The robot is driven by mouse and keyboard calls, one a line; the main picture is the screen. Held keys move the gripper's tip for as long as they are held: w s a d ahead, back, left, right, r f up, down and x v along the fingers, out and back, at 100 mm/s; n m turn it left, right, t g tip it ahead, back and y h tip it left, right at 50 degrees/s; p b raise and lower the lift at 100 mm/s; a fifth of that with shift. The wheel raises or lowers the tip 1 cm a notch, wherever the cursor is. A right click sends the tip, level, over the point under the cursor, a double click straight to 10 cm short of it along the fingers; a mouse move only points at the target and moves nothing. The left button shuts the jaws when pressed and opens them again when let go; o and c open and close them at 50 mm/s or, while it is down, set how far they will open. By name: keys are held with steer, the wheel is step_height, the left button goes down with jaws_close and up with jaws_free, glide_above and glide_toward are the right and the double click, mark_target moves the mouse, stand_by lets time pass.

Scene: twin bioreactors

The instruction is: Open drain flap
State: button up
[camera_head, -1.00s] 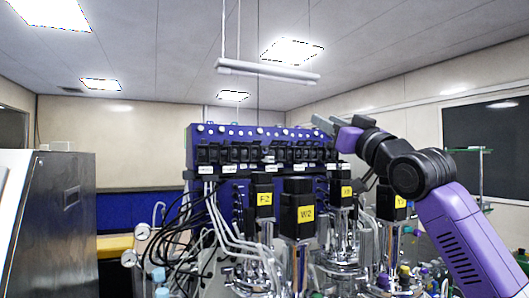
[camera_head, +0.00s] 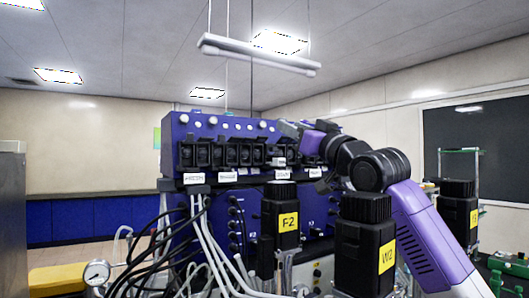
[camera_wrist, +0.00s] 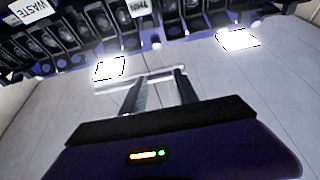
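A row of black pump heads with flaps (camera_head: 232,152) runs along the front of a blue pump housing (camera_head: 175,135). White labels sit below them, too small to read here. I cannot tell which one is the drain flap. My gripper (camera_head: 287,129) is level with the top of the row, toward its right part, and hides some of it. In the wrist view the gripper's two fingers (camera_wrist: 160,86) are apart with nothing between them. The pump row (camera_wrist: 100,25) shows there along the top, beyond the fingertips, with a label reading WASTE (camera_wrist: 32,9).
Tall black motors with yellow labels, F2 (camera_head: 281,215) and W2 (camera_head: 366,240), stand below and in front of my arm. Black and white tubes (camera_head: 205,240) hang from the housing. A gauge (camera_head: 96,272) is at lower left. A lamp (camera_head: 258,55) hangs overhead.

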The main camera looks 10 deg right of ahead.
mark_target(275, 148)
step_height(275, 148, down, 8)
steer(key=r+p, duration=0.1)
steer(key=p, duration=0.2)
steer(key=x, duration=0.2)
steer(key=p+x, duration=0.1)
steer(key=x, duration=0.1)
steer(key=p+x, duration=0.1)
steer(key=x, duration=0.1)
steer(key=shift+w+f, duration=0.15)
steer(key=shift+f, duration=0.2)
steer(key=shift+x, duration=0.8)
steer(key=shift+f, duration=0.15)
jaws_close()
